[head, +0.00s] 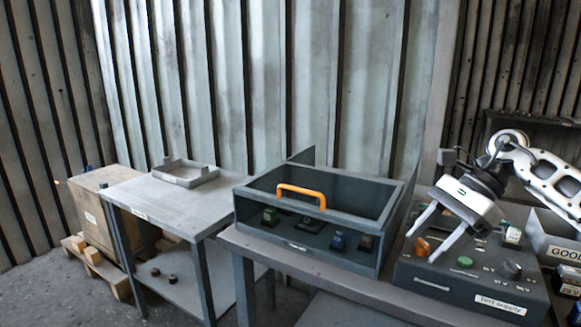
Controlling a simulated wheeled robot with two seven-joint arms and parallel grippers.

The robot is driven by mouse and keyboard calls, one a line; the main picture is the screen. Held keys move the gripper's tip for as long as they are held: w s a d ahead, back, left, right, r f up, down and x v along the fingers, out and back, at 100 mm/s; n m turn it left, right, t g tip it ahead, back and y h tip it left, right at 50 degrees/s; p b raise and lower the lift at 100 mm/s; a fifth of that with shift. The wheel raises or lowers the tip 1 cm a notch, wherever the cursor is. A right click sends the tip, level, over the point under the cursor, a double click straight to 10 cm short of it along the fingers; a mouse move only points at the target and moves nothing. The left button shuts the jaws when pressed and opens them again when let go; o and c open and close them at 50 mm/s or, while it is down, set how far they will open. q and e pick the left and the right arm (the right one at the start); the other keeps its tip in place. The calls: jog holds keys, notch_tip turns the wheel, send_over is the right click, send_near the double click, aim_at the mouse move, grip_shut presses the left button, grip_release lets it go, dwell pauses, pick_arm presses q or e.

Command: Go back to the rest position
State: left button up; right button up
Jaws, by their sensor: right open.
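My right gripper (427,237) comes in from the right and hangs over the test supply box (458,285). Its two white fingers are spread apart with nothing between them, pointing down and to the left. Whether the fingertips touch the box cannot be told. The box has a green button, a dark knob and an orange part near the fingertips. My left gripper is not in view.
A dark case (305,255) with an orange handle (301,193) stands left of the box, several small parts inside. A bin labelled GOOD (560,245) is at the right. A grey table (165,200) with a shallow tray (186,170) and a carton (95,200) on a pallet stand left.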

jog(key=s+a+f+m+t+y, duration=0.25)
jog(key=a+m+y, duration=0.2)
jog(key=a, duration=0.25)
jog(key=s+a+f+m+t+y, duration=0.1)
jog(key=a+f+m+t+y, duration=0.2)
jog(key=a+m, duration=0.35)
jog(key=s+a+f+m+t+y, duration=0.1)
jog(key=a+f+m+y, duration=0.1)
jog(key=a+m+y, duration=0.45)
jog(key=s+d+f+n+t+h, duration=0.1)
jog(key=s+d+f+n+h, duration=0.2)
jog(key=n, duration=0.9)
jog(key=s+d+f+n+t+h, duration=0.2)
jog(key=s+d+f+n+h, duration=0.1)
jog(key=s+f+n+h, duration=0.6)
jog(key=s+d+f+n+t+h, duration=0.1)
jog(key=s+d+f+n+h, duration=0.3)
jog(key=f+n, duration=0.8)
jog(key=s+n+h, duration=0.2)
jog(key=n, duration=0.1)
jog(key=shift+f+t+h, duration=0.25)
jog(key=shift+t+h, duration=0.1)
jog(key=shift+h, duration=0.05)
